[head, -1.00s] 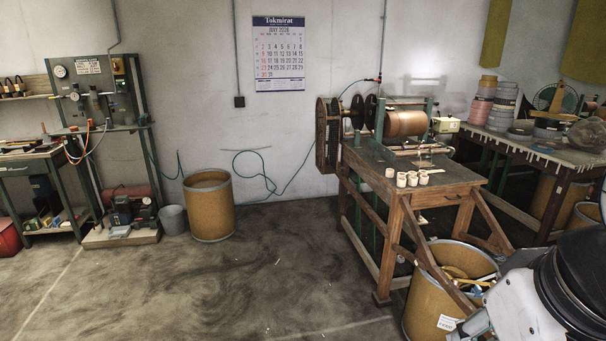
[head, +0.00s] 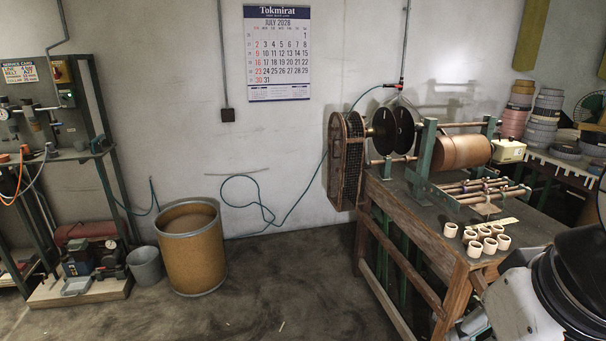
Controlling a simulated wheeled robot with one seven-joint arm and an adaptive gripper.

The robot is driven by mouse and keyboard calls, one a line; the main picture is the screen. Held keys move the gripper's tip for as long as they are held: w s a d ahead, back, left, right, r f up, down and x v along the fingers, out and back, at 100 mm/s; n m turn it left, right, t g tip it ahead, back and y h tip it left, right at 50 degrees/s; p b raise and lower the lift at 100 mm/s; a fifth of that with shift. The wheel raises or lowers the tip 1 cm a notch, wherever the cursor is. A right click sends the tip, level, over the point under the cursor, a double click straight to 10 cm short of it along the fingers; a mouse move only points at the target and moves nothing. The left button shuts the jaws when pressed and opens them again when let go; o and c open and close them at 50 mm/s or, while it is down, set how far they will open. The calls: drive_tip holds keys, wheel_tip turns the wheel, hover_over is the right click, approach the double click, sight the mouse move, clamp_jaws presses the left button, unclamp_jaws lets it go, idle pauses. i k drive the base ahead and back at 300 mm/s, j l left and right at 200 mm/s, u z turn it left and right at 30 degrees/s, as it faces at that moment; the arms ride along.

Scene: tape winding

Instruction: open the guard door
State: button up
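The winding machine stands on a wooden bench (head: 440,260) at the right of the head view, with a brown roll (head: 462,152) in a green frame. At its left end is a guard door (head: 345,158), a wood-rimmed mesh panel that appears to cover the drive side; I cannot tell whether it is latched. Black discs (head: 394,128) sit just right of it. My arm shows at the lower right edge, well to the right of the guard. My gripper's fingers are not in view.
Small pale cores (head: 486,239) stand on the bench's front part. A brown drum (head: 190,250) and a grey bucket (head: 145,265) stand on the floor at left, near a pump stand (head: 85,292). A hose (head: 285,220) hangs along the wall. The floor between drum and bench is clear.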

sight(331, 162)
drive_tip(key=i+j, duration=0.1)
drive_tip(key=i, duration=0.65)
drive_tip(key=i+j, duration=0.15)
drive_tip(key=i, duration=0.6)
drive_tip(key=i+l+u, duration=0.1)
drive_tip(key=i+u, duration=0.3)
drive_tip(key=i, duration=0.75)
